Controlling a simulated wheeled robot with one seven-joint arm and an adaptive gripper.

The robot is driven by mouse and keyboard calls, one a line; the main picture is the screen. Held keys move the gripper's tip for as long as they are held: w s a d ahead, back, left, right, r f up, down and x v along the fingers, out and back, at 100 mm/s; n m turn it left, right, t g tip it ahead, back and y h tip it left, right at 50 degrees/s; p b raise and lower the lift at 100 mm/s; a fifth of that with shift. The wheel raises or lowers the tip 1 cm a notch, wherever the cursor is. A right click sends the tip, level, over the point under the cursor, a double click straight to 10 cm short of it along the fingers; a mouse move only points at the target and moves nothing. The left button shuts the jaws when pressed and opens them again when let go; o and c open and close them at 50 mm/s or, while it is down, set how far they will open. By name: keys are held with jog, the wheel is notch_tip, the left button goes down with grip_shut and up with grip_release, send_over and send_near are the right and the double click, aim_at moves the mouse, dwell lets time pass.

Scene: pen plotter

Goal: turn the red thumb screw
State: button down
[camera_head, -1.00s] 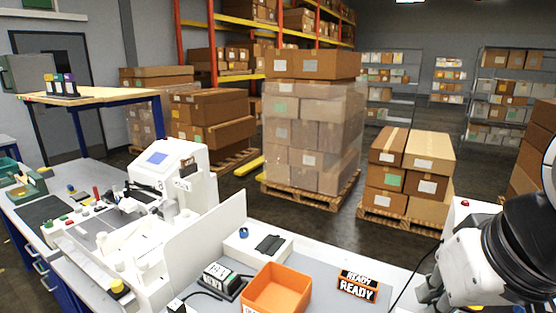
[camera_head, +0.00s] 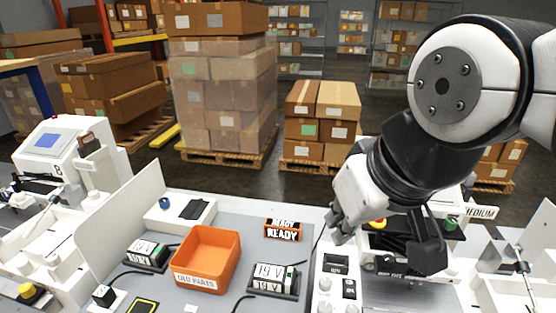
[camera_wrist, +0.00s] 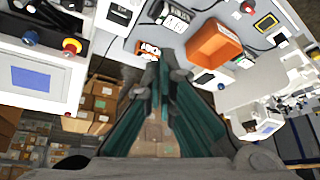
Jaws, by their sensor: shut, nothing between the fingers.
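I cannot make out a red thumb screw in either current view. My gripper (camera_head: 340,230) hangs above the bench at the right of the head view, over the gap between the grey mat and the machine on the right. In the wrist view the two fingers (camera_wrist: 160,72) are together and empty, with teal inner faces. A red knob on a yellow base (camera_wrist: 72,46) shows at the left of the wrist view, on a white machine (camera_wrist: 40,75) with a blue screen. My arm hides much of the right-hand machine in the head view.
A white upright panel (camera_head: 118,218) bounds the left. A MEDIUM label (camera_head: 480,212) shows at right. Stacked pallets stand beyond the bench.

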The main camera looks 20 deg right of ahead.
dwell(0.3)
jog(key=c, duration=2)
grip_release()
jog(key=o, duration=0.5)
jog(key=shift+w+d+r, duration=0.1)
jog(key=shift+w+d, duration=0.05)
jog(key=shift+w, duration=0.1)
jog(key=shift+c, duration=0.2)
jog(key=shift+o, duration=0.9)
jog(key=w+d+r+m+g, duration=0.1)
jog(key=w+d+m+g, duration=0.2)
jog(key=w+d, duration=0.6)
jog(key=shift+d, duration=0.2)
jog(key=w+d+f+m+g, duration=0.1)
jog(key=w+d+m, duration=0.15)
jog(key=d, duration=0.35)
jog(key=w+d+f+m+g, duration=0.1)
jog(key=w+d+f+g, duration=0.15)
jog(key=d, duration=0.35)
jog(key=shift+t, duration=0.45)
notch_tip(320, 180, down, 13)
jog(key=shift+w+a+f+p, duration=0.1)
jog(key=shift+a+p, duration=0.05)
jog(key=shift+p, duration=0.4)
